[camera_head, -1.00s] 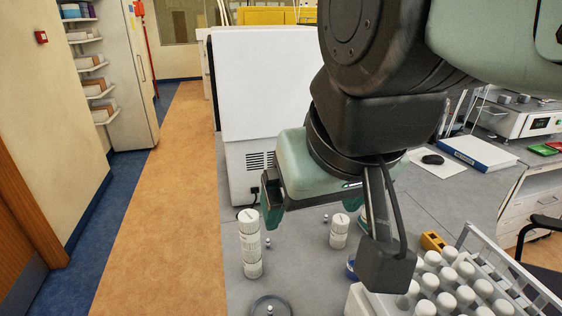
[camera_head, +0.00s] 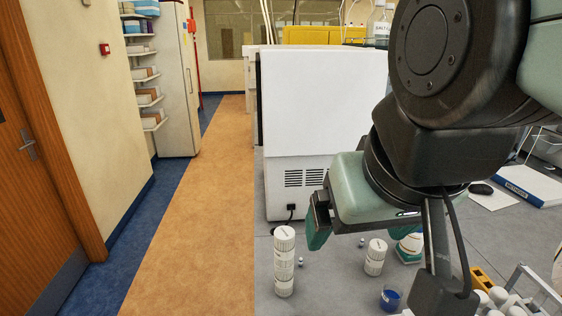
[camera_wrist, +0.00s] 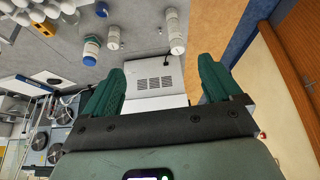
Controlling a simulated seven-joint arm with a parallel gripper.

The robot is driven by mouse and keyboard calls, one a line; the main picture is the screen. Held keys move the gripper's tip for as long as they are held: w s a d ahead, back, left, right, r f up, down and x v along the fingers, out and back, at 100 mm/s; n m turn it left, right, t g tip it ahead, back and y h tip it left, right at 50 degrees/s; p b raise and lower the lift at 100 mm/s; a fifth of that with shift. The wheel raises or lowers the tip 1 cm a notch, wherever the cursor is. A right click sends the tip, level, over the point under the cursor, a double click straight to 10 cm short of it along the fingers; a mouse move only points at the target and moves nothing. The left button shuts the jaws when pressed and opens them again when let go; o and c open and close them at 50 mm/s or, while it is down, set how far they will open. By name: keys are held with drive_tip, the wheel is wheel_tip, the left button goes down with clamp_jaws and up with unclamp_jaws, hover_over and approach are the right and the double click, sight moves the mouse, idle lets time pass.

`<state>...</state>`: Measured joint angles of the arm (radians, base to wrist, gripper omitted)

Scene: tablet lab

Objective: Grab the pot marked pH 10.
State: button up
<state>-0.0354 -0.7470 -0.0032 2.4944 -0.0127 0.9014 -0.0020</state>
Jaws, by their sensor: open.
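Several white cylindrical pots with printed labels stand on the grey bench; the markings are too small to read, so I cannot tell which is pH 10. A tall white stack or pot (camera_head: 284,262) stands left of my gripper and shows in the wrist view (camera_wrist: 175,32). A shorter white pot (camera_head: 375,257) is below my gripper, and also in the wrist view (camera_wrist: 113,38). A jar with a blue lid (camera_wrist: 91,50) stands near it. My gripper (camera_wrist: 158,88) is open and empty, its teal fingers apart. In the head view the arm hides its right finger.
A large white instrument (camera_head: 315,110) stands behind the pots. A rack of white-capped tubes (camera_head: 515,303) is at the front right, with a yellow block (camera_head: 482,280) beside it. A small blue container (camera_head: 390,298) is in front of the shorter pot. Floor is clear to the left.

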drive_tip(key=shift+c, duration=0.7)
